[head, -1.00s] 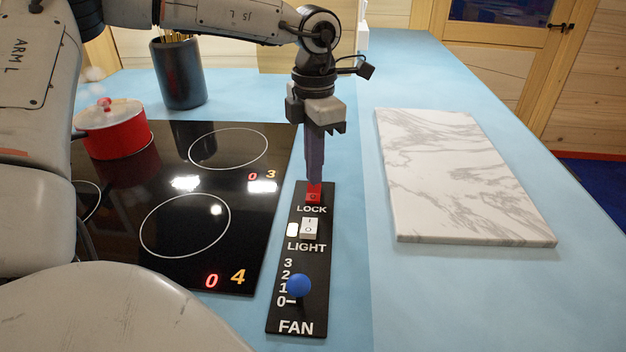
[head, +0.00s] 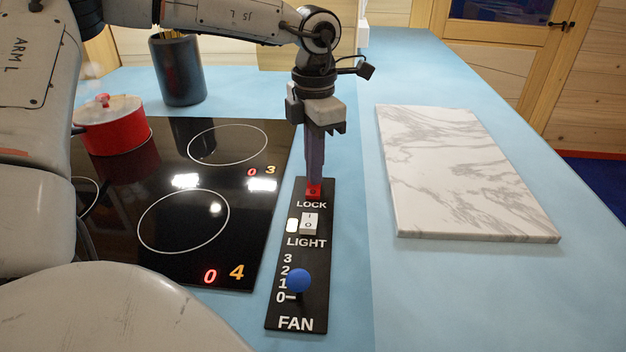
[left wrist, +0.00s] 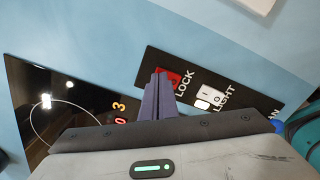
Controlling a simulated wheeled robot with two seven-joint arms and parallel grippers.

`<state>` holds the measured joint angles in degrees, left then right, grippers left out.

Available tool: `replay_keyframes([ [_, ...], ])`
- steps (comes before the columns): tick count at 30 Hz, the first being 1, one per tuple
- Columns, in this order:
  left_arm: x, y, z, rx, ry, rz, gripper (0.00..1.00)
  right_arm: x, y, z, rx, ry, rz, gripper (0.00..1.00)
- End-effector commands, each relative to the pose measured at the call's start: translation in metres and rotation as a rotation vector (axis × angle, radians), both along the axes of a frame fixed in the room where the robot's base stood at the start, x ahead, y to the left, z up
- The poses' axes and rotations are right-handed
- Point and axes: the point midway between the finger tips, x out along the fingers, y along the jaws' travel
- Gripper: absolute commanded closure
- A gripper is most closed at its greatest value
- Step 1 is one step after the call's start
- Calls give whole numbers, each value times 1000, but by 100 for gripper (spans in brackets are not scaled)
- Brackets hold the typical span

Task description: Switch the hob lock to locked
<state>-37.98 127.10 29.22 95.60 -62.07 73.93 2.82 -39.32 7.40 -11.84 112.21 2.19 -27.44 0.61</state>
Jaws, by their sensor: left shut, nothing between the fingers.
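The hob lock is a small red rocker switch (head: 314,189) above the word LOCK on the black control panel (head: 318,262). My left gripper (head: 314,182) is shut and empty, pointing down with its tips at the red switch and partly covering it. In the left wrist view the red switch (left wrist: 172,78) shows beside the shut finger tips (left wrist: 160,76). I cannot tell whether the tips touch it or which way the switch is set. My right gripper is not in view.
The black hob (head: 215,225) lies left of the panel, with a red pot (head: 112,130) on it. A white light switch (head: 309,223) and a blue fan knob (head: 298,281) sit below the lock. A marble board (head: 462,175) lies to the right. A dark utensil pot (head: 178,75) stands behind.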

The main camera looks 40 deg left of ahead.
Motion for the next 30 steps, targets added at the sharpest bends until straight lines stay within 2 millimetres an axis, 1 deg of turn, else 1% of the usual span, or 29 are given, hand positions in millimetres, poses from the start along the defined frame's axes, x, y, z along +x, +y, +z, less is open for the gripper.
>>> replay_keyframes([
  [10, -1, 0, -7, 0, 2, 0, 100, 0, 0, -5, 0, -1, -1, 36],
  [14, -1, 0, -5, 0, 3, 0, 100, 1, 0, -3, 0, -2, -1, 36],
  [17, -1, 0, 0, 0, 3, 0, 100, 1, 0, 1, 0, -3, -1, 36],
  [30, 0, 0, 36, 0, 1, 0, 100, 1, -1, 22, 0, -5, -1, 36],
])
